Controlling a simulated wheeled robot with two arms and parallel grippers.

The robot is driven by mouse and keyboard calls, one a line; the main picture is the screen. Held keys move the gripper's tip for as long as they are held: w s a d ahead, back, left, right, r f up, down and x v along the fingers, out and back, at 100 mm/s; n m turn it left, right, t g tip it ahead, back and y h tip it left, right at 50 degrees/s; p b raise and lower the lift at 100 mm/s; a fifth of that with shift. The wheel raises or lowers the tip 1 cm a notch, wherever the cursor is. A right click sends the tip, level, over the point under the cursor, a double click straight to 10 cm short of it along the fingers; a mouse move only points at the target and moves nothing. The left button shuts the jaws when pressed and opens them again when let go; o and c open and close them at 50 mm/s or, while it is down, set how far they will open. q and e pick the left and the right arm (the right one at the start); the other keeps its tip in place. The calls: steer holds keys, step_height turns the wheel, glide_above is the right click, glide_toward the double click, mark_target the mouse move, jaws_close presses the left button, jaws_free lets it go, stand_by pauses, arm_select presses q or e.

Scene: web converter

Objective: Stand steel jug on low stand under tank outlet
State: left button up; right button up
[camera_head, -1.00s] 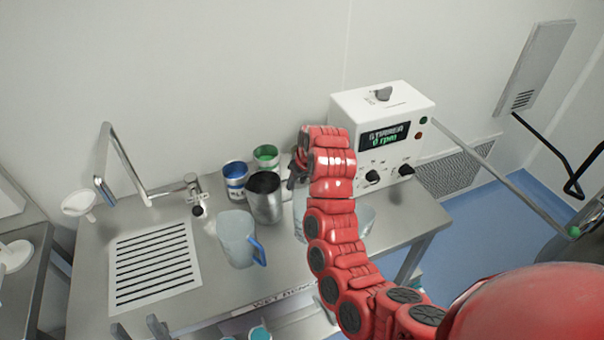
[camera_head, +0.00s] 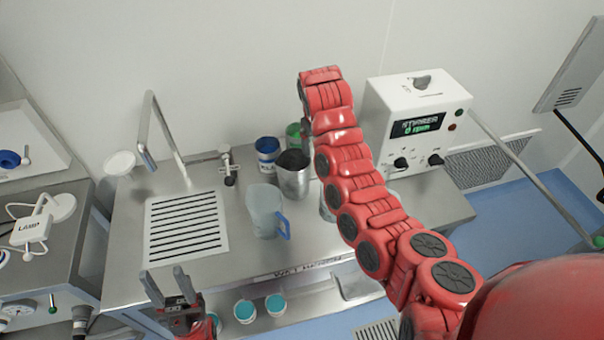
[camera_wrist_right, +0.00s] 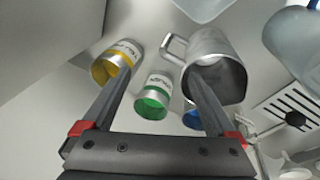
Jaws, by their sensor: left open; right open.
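The steel jug (camera_head: 294,180) stands upright on the metal bench, behind the clear plastic jug. In the right wrist view the jug (camera_wrist_right: 215,65) shows with its handle towards the space between my fingers. My right gripper (camera_wrist_right: 158,75) is open and empty; its right finger overlaps the jug's image, and I cannot tell any contact. In the head view my red right arm hides that gripper. My left gripper (camera_head: 168,285) is open and empty at the bench's front left edge. I cannot make out the low stand or a tank outlet.
A clear jug with blue handle (camera_head: 264,208) stands in front of the steel one. Blue (camera_head: 268,155) and green (camera_head: 294,135) tins and, in the wrist view, a yellow tin (camera_wrist_right: 115,62) are close by.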

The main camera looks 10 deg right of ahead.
step_height(320, 180, up, 5)
steer(key=m+g+y+b, duration=0.1)
steer(key=m+g+b, duration=0.1)
steer(key=m, duration=0.2)
steer(key=b, duration=1)
glide_above(315, 177)
steer(key=f, duration=1)
steer(key=shift+w+a+f, duration=0.1)
steer(key=shift+w+f, duration=0.1)
steer(key=shift+f, duration=0.05)
steer(key=shift+a+f+p, duration=0.1)
steer(key=shift+f+p, duration=0.05)
steer(key=shift+p, duration=0.35)
steer(key=shift+f, duration=0.65)
steer(key=shift+s+d+f+p, duration=0.15)
steer(key=shift+d+f+p, duration=0.1)
steer(key=shift+f+p, duration=0.35)
steer(key=f, duration=0.1)
steer(key=f+p, duration=0.1)
steer(key=f, duration=0.2)
steer(key=shift+d, duration=0.25)
jaws_close()
